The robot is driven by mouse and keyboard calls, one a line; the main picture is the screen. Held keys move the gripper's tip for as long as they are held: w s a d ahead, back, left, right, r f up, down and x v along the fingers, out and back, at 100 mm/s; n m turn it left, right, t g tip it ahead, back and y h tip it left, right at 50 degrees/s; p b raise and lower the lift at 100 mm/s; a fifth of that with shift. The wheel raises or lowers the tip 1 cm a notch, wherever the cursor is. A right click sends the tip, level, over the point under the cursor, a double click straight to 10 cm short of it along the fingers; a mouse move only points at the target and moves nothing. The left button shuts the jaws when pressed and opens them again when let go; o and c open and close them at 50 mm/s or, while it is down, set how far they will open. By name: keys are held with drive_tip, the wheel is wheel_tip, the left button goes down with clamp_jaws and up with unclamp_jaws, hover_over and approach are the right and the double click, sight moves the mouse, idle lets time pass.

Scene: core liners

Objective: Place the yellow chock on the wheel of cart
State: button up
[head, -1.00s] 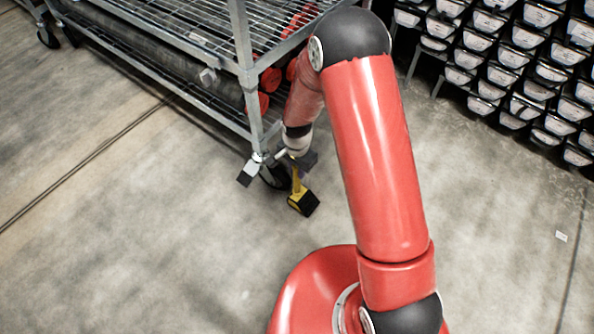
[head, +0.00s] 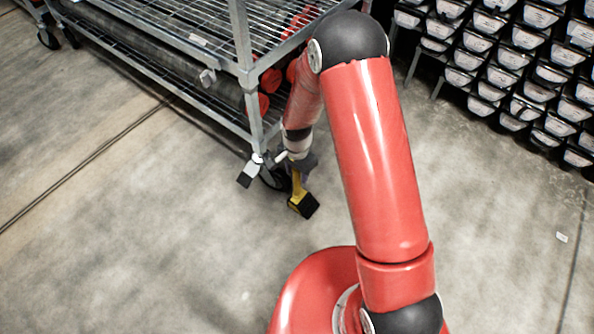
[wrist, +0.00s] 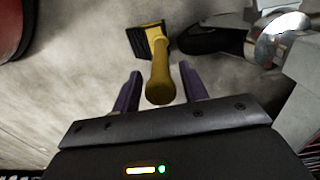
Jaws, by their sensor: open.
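The yellow chock (head: 300,199) stands on the floor beside the cart's corner wheel (head: 272,179), its black ribbed pad facing away from the wheel. In the wrist view the chock (wrist: 159,60) has its yellow handle rising toward my gripper (wrist: 160,88). The two purple-grey fingers are open, one on each side of the handle, with gaps visible. The dark wheel (wrist: 208,40) is just right of the chock; I cannot tell whether they touch. In the head view my gripper (head: 301,168) is over the chock, partly hiding the handle.
The metal wire-shelf cart (head: 240,60) stands close behind my gripper, holding dark tubes with red ends. A wheel pedal (head: 249,172) sticks out left of the chock. Racks of labelled trays (head: 510,65) stand at right. The front floor is clear.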

wheel_tip(320, 180, up, 12)
drive_tip(key=shift+p, duration=1)
drive_tip(key=s+d+r+n+t, duration=0.1)
drive_tip(key=s+d+r+n, duration=0.2)
drive_tip(key=r, duration=0.6)
drive_tip(key=s+d+r+t, duration=0.25)
drive_tip(key=d+r, duration=0.25)
drive_tip(key=r, duration=0.4)
drive_tip(key=s+d+r+n+t, duration=0.1)
drive_tip(key=s+d+r+n, duration=0.1)
drive_tip(key=s, duration=0.5)
drive_tip(key=s+d+r+n+t, duration=0.1)
drive_tip(key=s+d+r+n, duration=0.1)
drive_tip(key=s+d+r, duration=0.3)
drive_tip(key=s+r, duration=0.2)
drive_tip(key=s, duration=0.1)
drive_tip(key=shift+s+n, duration=0.3)
drive_tip(key=shift+r, duration=0.1)
